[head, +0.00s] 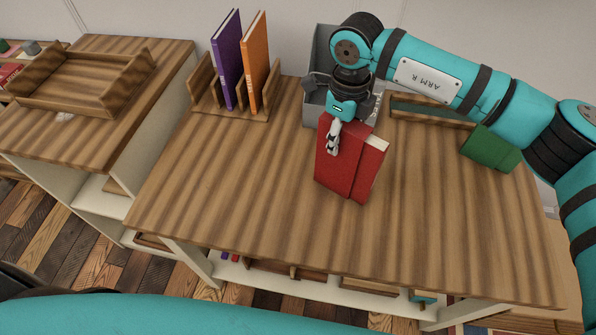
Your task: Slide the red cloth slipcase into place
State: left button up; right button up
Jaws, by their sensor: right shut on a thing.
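The red cloth slipcase (342,170) is held over the middle of the wooden table, standing roughly upright and slightly tilted. A pale strip shows along its upper right edge. My right gripper (333,140) is shut on its top edge from above. I cannot tell whether its lower edge touches the table. A wooden rack (243,113) stands at the back left of the table with a purple book (229,62) and an orange book (254,65) upright in it, leaning a little. My left gripper is out of view.
A grey bin (315,105) stands behind the slipcase, partly hidden by my right arm. A green block-like object (490,148) and a low wooden tray (428,118) are at the back right. The table's front and left are clear. A side table (150,100) with a wooden tray (80,88) stands left.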

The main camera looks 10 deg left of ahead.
jog(key=w+d, duration=0.7)
jog(key=shift+d, duration=0.4)
dwell(0.6)
jog(key=o, duration=1.6)
notch_tip(320, 180, up, 7)
jog(key=p, duration=0.3)
jog(key=o, duration=0.5)
jog(key=shift+c, duration=0.2)
